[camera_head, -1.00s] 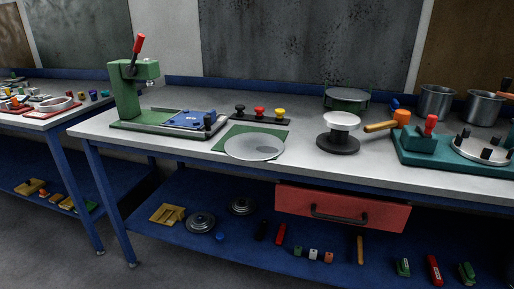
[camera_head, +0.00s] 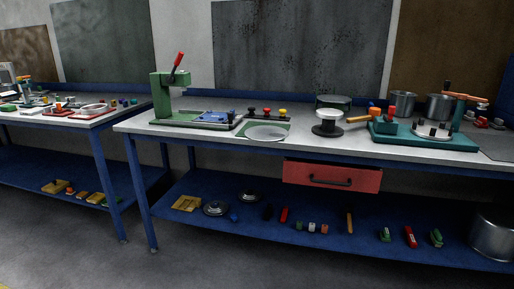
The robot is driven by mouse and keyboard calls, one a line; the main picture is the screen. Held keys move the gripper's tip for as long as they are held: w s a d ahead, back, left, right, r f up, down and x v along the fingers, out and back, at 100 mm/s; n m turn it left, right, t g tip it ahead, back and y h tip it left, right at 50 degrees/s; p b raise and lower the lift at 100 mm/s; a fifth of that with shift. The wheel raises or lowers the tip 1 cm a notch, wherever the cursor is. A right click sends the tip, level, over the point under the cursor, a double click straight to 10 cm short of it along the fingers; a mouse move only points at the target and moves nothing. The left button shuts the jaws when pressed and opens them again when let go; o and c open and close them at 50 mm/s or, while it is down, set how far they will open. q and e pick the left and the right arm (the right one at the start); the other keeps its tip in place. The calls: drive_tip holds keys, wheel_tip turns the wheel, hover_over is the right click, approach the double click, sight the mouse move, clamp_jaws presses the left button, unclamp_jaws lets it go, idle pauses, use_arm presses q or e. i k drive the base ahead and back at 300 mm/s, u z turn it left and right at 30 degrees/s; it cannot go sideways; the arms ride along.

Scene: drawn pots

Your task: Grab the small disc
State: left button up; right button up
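A pale, flat round disc (camera_head: 266,133) lies on a green mat (camera_head: 246,124) near the table's front edge. A smaller white round piece (camera_head: 328,115) sits on top of a black round stand (camera_head: 327,130) to its right. I cannot tell for sure which of these is the small disc. Neither of my grippers shows in the head view.
A green lever press (camera_head: 163,95) stands at the table's left. A teal fixture (camera_head: 424,140) and metal pots (camera_head: 403,103) are at the right. A red drawer (camera_head: 332,175) hangs under the tabletop. The blue lower shelf (camera_head: 330,218) holds small parts. Grey floor lies in front.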

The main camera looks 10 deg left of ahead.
sight(260, 133)
drive_tip(key=u, duration=1)
drive_tip(key=i, duration=0.4)
drive_tip(key=u, duration=0.9)
drive_tip(key=i, duration=1.15)
drive_tip(key=z, duration=0.35)
drive_tip(key=i, duration=0.95)
drive_tip(key=z, duration=0.85)
